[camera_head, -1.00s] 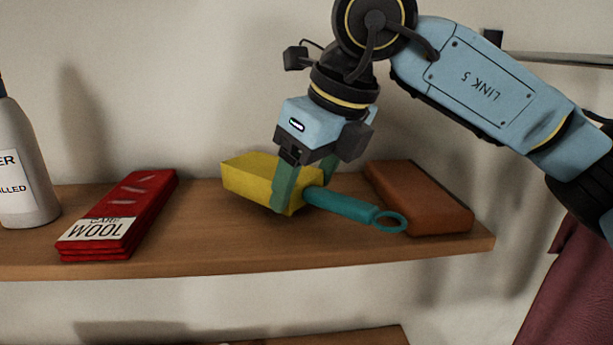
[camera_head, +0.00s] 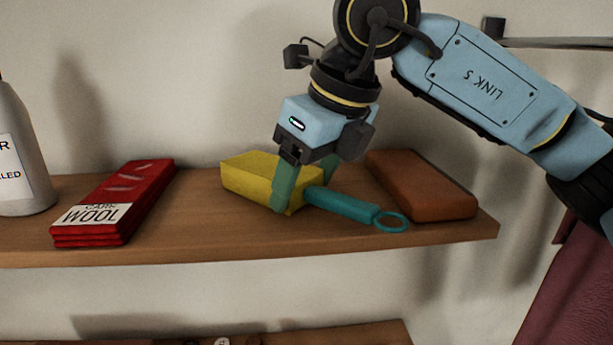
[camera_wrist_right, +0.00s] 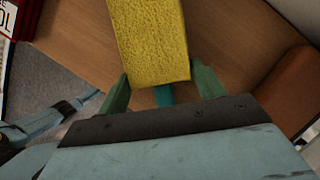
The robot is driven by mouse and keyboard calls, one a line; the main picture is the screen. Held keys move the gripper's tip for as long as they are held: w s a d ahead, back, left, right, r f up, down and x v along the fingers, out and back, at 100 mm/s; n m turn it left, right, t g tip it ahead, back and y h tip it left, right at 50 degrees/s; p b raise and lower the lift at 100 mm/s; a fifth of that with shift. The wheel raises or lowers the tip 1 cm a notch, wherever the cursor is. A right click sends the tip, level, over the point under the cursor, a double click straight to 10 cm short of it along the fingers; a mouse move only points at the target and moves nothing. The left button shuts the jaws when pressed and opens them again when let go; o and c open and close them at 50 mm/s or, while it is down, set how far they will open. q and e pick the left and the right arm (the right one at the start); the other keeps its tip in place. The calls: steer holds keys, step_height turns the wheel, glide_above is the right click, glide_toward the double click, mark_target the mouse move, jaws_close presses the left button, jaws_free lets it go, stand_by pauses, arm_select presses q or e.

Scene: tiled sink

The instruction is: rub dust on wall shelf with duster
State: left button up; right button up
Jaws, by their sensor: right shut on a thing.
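The duster has a yellow block head (camera_head: 250,178) and a teal handle (camera_head: 345,206) with a ring at its end. It is at the wooden wall shelf (camera_head: 190,235), in the middle of the head view. My right gripper (camera_head: 302,188) is shut on the duster, its green fingers on either side near where head and handle meet. In the right wrist view the yellow head (camera_wrist_right: 150,40) lies beyond the fingers (camera_wrist_right: 162,88), with a bit of teal handle between them. I cannot tell whether the duster touches the shelf. No dust stands out. My left gripper is not in the head view.
A brown block (camera_head: 420,185) lies close right of the duster handle. A lower shelf (camera_head: 300,338) and a dark red cloth (camera_head: 575,270) show below and at right.

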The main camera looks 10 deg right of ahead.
mark_target(301, 226)
steer(key=shift+s+f+b, duration=0.15)
steer(key=shift+s+b, duration=0.35)
steer(key=shift+s, duration=0.3)
steer(key=shift+s+b, duration=0.4)
steer(key=shift+s, duration=0.55)
steer(key=shift+s+b, duration=0.6)
steer(key=shift+s, duration=0.3)
steer(key=shift+s+b, duration=0.35)
steer(key=shift+s, duration=0.5)
steer(key=shift+w+p, duration=0.6)
steer(key=shift+w, duration=2.4)
steer(key=shift+w+f, duration=0.1)
steer(key=shift+w, duration=0.5)
